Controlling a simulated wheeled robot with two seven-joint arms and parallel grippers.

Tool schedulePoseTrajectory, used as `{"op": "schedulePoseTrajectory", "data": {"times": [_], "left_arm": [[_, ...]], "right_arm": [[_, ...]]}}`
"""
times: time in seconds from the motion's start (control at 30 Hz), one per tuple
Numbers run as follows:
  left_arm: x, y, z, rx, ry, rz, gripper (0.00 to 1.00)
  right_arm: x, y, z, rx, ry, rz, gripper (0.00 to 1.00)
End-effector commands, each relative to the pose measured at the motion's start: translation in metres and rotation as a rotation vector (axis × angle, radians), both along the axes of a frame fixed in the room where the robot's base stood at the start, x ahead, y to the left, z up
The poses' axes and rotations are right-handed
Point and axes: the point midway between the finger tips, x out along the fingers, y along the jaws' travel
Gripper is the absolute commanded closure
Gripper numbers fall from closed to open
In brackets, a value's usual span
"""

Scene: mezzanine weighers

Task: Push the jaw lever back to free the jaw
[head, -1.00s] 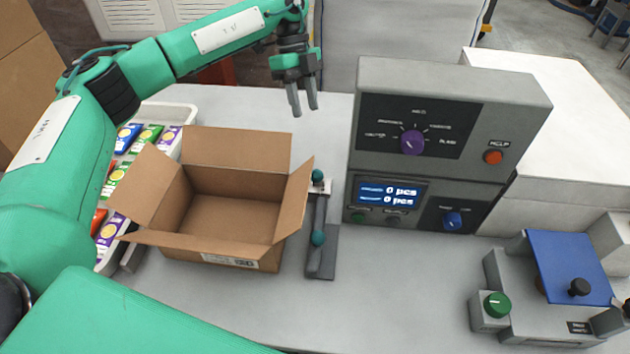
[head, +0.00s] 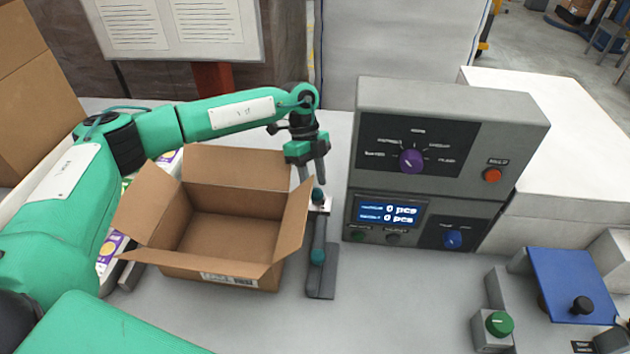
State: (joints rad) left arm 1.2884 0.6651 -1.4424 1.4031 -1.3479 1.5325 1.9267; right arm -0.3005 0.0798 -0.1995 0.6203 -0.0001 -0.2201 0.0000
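A grey jaw fixture (head: 321,285) stands on the table just right of the open cardboard box. A lever bar (head: 319,232) runs along it, with a teal knob (head: 318,195) at the far end and another teal knob (head: 317,257) nearer me. My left gripper (head: 312,178) points down at the far knob, its two fingers apart with a gap between them. The fingertips are at or just above that knob; I cannot tell whether they touch it. My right gripper is out of view.
The open cardboard box (head: 230,268) stands close left of the fixture, its right flap near the lever. A grey control console (head: 450,100) with a display stands to the right. A blue-lidded device (head: 570,285) is at the lower right.

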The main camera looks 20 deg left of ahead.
Motion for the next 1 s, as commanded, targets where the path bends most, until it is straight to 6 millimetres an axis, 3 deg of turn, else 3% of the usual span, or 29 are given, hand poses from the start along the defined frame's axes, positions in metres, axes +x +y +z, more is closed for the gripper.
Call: {"op": "schedulePoseTrajectory", "data": {"times": [0.2,0.47,0.5,0.7,1.0], "left_arm": [[-0.006,-0.005,-0.015,-0.001,0.001,-0.001,0.61],[-0.006,-0.006,-0.017,0.0,0.001,-0.001,0.61],[-0.006,-0.006,-0.017,0.0,0.001,-0.001,0.63],[-0.006,-0.005,-0.017,0.0,0.0,-0.001,1.0],[0.001,-0.005,-0.015,-0.009,0.055,0.002,1.0]], "right_arm": [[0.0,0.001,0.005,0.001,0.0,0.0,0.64],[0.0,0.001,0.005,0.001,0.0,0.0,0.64],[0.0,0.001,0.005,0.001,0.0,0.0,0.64],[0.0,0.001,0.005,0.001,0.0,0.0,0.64],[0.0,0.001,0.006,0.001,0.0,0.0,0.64]]}}
